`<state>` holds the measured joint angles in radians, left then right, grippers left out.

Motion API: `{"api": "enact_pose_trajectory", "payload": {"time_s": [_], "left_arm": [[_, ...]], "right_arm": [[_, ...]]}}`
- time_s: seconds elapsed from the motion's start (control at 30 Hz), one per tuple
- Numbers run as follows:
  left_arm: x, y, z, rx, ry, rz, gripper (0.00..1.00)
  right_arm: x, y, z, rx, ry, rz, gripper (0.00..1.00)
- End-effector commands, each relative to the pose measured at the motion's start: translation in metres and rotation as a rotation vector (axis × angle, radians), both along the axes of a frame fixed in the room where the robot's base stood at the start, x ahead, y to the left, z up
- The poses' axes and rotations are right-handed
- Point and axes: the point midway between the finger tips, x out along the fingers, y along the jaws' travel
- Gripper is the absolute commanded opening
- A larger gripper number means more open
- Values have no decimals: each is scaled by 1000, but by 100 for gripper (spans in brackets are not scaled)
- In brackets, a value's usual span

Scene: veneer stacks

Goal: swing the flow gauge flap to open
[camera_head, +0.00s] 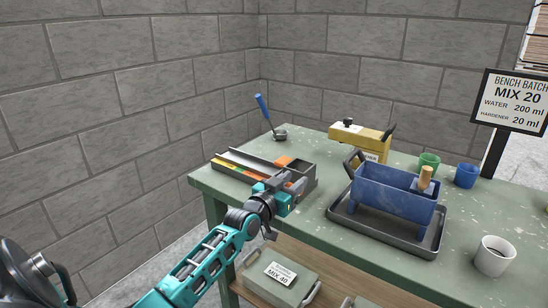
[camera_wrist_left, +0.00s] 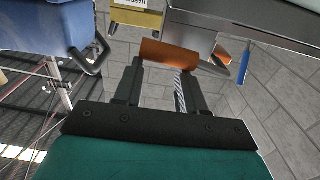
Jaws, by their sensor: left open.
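The flow gauge (camera_head: 236,158) is a grey trough with a coloured scale strip along its front, at the bench's left end. An orange part (camera_head: 285,161) shows at its right end. My left gripper (camera_head: 296,186) is open in front of that right end. In the left wrist view, an orange bar (camera_wrist_left: 170,54) lies across the tips of my left gripper (camera_wrist_left: 160,72), beside the gauge's grey body (camera_wrist_left: 245,25). I cannot tell whether the fingers touch the bar. The gripper and arm partly hide the flap, so its angle is unclear. My right gripper is out of view.
A blue trough (camera_head: 385,196) stands in a dark tray (camera_head: 352,222) right of my gripper. A white cup (camera_head: 494,256) stands right. A MIX 40 case (camera_head: 280,283) sits below.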

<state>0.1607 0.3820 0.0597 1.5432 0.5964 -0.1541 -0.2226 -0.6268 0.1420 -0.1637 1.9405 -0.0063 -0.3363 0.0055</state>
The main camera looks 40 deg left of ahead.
Motion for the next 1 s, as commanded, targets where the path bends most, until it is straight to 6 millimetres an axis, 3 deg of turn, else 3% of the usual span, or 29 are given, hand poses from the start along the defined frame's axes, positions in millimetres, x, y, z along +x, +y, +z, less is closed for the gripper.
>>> {"api": "enact_pose_trajectory", "payload": {"time_s": [0.03, 0.73, 1.0], "left_arm": [[-2, 3, -10, -1, 24, 4, 47], [-63, 0, -4, 1, 14, 2, 47], [-71, 0, -4, 1, 8, 2, 47]], "right_arm": [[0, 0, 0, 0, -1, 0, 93], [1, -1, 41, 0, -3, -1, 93], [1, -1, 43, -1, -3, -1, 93]]}}
